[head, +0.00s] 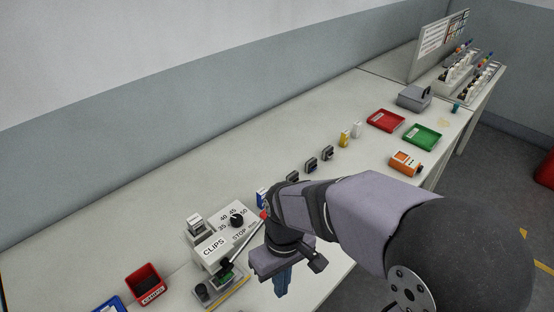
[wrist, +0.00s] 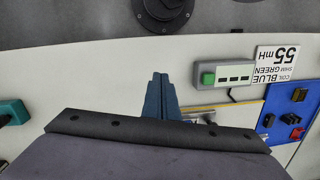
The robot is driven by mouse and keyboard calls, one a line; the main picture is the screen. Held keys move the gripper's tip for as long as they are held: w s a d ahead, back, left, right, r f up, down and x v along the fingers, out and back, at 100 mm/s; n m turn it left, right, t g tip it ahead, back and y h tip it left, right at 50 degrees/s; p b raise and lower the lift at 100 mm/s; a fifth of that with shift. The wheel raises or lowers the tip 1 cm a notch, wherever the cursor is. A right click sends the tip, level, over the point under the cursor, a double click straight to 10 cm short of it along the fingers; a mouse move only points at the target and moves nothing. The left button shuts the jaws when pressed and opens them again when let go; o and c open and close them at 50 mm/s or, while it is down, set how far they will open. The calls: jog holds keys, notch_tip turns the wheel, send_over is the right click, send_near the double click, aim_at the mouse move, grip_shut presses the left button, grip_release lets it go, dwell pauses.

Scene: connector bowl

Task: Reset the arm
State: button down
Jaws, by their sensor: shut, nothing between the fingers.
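My gripper (head: 281,284) hangs over the near part of the bench, to the right of the CLIPS machine. Its blue fingers point down and are shut with nothing between them. In the wrist view the shut fingers (wrist: 160,98) stand side by side above the pale bench top. My arm reaches in from the right side of the head view and hides part of the bench behind it.
The CLIPS machine (head: 212,247) has a dial and a lever close left of my gripper. A red bin (head: 146,283) stands farther left. A red tray (head: 385,120), a green tray (head: 422,134) and an orange device (head: 405,163) lie farther back. A blue tray (wrist: 285,118) holds connectors.

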jog(key=s+d+f+m+t, duration=0.1)
jog(key=d+m, duration=0.5)
jog(key=d, duration=0.8)
jog(key=shift+s+f+m, duration=0.4)
jog(key=shift+s+f, duration=0.1)
jog(key=shift+s, duration=0.45)
